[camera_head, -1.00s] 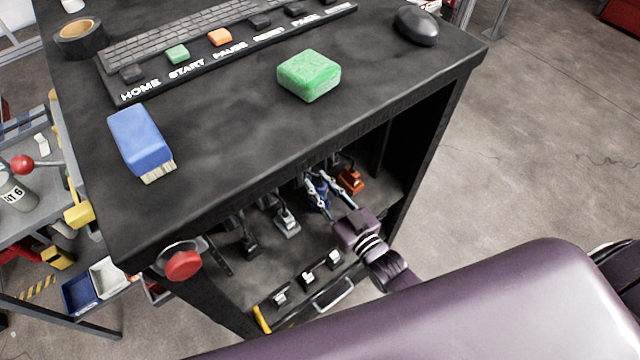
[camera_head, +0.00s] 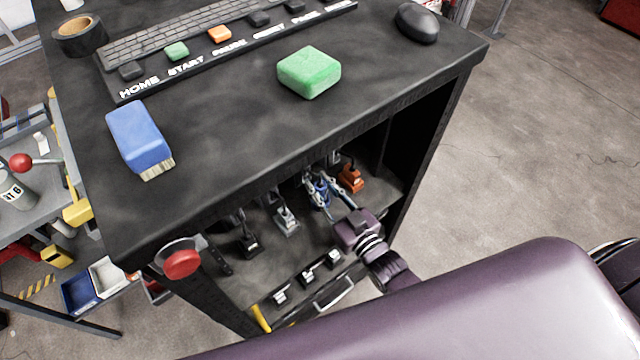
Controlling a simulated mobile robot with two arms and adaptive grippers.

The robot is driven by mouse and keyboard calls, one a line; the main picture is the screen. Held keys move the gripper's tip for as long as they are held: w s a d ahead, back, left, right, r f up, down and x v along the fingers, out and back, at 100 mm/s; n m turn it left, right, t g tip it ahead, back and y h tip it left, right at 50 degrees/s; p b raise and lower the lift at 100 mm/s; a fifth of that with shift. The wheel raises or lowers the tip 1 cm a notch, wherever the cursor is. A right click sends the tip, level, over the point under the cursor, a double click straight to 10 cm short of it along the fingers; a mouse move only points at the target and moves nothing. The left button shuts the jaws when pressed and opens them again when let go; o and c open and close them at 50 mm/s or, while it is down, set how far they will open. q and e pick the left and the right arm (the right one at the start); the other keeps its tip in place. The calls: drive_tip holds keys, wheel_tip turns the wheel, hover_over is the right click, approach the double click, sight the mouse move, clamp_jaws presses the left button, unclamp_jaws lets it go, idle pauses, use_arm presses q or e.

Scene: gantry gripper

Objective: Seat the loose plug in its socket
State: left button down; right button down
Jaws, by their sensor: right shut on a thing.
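My right gripper (camera_head: 322,189) reaches into the open shelf of the dark cabinet. It is shut on a blue plug (camera_head: 319,194), which is partly hidden between its fingers. An orange plug (camera_head: 351,180) stands just right of the gripper. A grey plug (camera_head: 286,219) and a black plug (camera_head: 249,245) stand to the left in the same row. The sockets behind the plugs lie under the tabletop edge and in shadow, so I cannot tell whether the blue plug is in one. My left gripper is not in view.
The cabinet top (camera_head: 230,140) overhangs the shelf. On it are a green sponge (camera_head: 309,72), a blue brush (camera_head: 139,139), a keyboard (camera_head: 180,45) and a mouse (camera_head: 417,22). A red knob (camera_head: 182,263) is on the front left. Several small switches (camera_head: 307,271) line the shelf's front.

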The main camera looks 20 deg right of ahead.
drive_tip(key=shift+f+b, duration=0.85)
drive_tip(key=shift+f, duration=0.3)
drive_tip(key=c, duration=1.6)
unclamp_jaws()
drive_tip(key=v, duration=1.2)
